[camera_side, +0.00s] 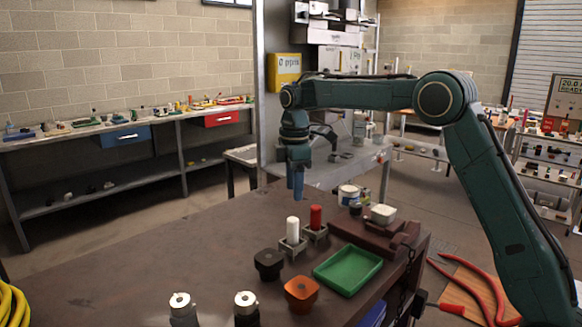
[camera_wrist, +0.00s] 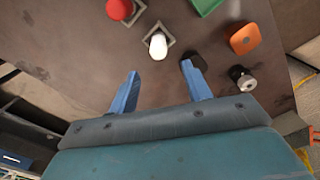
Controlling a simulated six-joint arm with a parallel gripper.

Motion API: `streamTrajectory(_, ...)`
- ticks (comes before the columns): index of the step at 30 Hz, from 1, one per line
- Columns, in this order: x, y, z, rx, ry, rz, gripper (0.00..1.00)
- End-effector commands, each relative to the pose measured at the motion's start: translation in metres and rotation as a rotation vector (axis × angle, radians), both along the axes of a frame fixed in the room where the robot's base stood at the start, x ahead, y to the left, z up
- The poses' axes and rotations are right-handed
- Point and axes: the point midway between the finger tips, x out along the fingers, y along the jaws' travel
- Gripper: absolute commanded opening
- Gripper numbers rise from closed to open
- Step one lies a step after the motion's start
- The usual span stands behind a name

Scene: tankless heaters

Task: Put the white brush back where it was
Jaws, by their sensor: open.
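A white cylinder (camera_side: 292,230), likely the white brush, stands upright in a square grey holder (camera_side: 293,249) on the brown table. It also shows in the wrist view (camera_wrist: 158,46), inside the holder's square rim. A red cylinder (camera_side: 316,217) stands in a similar holder beside it, and shows at the top of the wrist view (camera_wrist: 120,9). My gripper (camera_side: 298,196) is open and empty, pointing down above the table, apart from the white cylinder. In the wrist view its blue fingers (camera_wrist: 162,76) are spread, with the white cylinder beyond their tips.
A black block (camera_side: 269,263), an orange block (camera_side: 302,293), a green tray (camera_side: 348,268) and two metal-topped cylinders (camera_side: 246,304) stand nearby. A brown vise-like block (camera_side: 375,238) with a white container (camera_side: 384,214) is at the right.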

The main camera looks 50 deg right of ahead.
Motion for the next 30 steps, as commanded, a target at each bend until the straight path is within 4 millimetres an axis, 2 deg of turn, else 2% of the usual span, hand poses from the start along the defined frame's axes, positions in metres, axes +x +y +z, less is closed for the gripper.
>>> streamTrajectory(8, -0.035, 0.006, 0.032, 0.001, -0.057, -0.109, 0.49)
streamTrajectory(18, -0.111, 0.017, 0.070, 0.022, -0.161, -0.331, 0.49)
streamTrajectory(24, -0.159, 0.022, 0.080, 0.047, -0.221, -0.462, 0.49)
streamTrajectory(30, -0.208, 0.026, 0.081, 0.081, -0.277, -0.591, 0.49)
